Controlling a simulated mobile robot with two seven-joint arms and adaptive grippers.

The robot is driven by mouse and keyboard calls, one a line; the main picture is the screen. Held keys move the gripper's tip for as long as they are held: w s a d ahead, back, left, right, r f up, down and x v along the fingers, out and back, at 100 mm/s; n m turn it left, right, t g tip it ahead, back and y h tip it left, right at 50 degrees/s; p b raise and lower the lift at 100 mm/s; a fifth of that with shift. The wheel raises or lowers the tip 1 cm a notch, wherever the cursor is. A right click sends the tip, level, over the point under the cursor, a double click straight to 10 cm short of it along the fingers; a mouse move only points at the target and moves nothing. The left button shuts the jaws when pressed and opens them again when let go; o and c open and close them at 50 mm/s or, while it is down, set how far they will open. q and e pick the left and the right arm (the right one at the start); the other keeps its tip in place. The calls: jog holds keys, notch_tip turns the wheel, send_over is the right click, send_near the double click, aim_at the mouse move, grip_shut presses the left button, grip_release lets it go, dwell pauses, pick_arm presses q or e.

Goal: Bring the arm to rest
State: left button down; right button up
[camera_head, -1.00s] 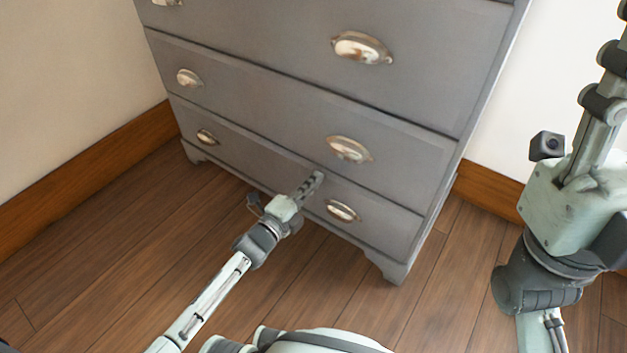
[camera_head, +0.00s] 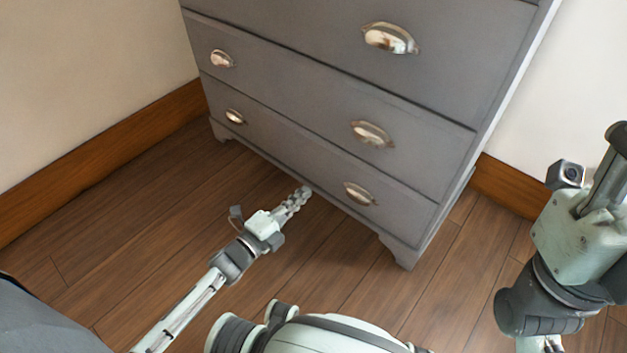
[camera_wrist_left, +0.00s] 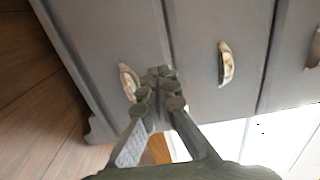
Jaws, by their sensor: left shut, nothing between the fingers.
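My left gripper (camera_head: 299,199) is in front of the dresser's bottom drawer in the head view, its fingers together and empty. In the left wrist view, its closed fingers (camera_wrist_left: 158,92) overlap the edge of a cup handle in the picture, and I cannot tell the exact gap to the drawer front. My right arm stands at the right edge of the head view; the fingertips of my right gripper (camera_head: 616,135) are not clearly shown, and its jaws cannot be made out.
A grey dresser (camera_head: 300,75) with metal cup handles stands against the wall, its visible drawers shut. A wooden skirting board (camera_head: 100,150) runs along the wall. Bare plank floor (camera_head: 330,260) lies in front of the dresser.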

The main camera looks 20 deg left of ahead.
pick_arm(q)
jog(key=shift+s+a, duration=0.1)
jog(key=shift+s, duration=0.2)
